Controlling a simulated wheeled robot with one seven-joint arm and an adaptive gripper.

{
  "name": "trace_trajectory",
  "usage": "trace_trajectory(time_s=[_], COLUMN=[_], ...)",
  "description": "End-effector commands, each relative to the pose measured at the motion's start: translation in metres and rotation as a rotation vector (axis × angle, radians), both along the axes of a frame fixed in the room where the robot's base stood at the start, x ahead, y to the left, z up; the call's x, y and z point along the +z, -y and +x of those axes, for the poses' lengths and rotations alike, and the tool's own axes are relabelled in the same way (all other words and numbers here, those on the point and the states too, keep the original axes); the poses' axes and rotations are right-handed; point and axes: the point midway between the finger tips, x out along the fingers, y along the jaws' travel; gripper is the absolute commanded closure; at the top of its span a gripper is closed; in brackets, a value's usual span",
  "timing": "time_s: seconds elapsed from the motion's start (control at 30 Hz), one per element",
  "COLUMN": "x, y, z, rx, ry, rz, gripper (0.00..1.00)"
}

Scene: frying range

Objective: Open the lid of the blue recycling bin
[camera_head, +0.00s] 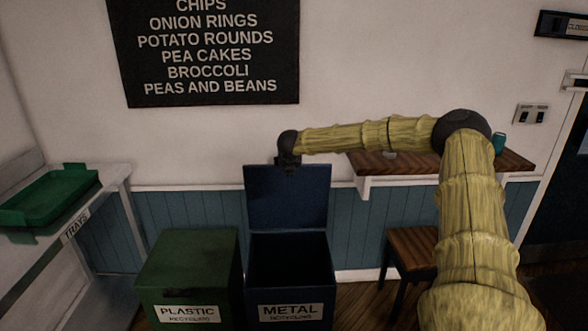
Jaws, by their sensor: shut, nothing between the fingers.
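The blue recycling bin (289,312) stands on the floor at the lower middle, with a white label reading "METAL RECYCLING" on its front. Its lid (287,197) stands upright at the back of the bin, near the wall, and the dark inside shows. My arm reaches from the lower right and bends left above the bin. My gripper (287,167) is shut and empty at the top edge of the raised lid; whether it touches the lid I cannot tell. The fingertips are small and dark.
A green bin (188,273) labelled "PLASTIC RECYCLING" with its lid down stands close left of the blue one. A counter (110,190) with a green tray (50,197) is at the left. A wooden shelf (520,161) and a stool (412,243) are at the right.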

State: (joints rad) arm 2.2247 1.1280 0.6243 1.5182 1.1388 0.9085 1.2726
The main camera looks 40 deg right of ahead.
Motion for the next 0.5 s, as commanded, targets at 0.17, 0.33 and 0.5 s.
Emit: trace_trajectory(time_s=[0.17, 0.33, 0.5], x=[0.027, 0.049, 0.071], y=[-0.004, -0.009, -0.013], z=[-0.003, -0.009, -0.014], rx=[0.000, -0.002, -0.001], ry=[0.007, 0.006, 0.006], rz=[0.000, 0.001, -0.001], gripper=[1.00, 1.00, 1.00])
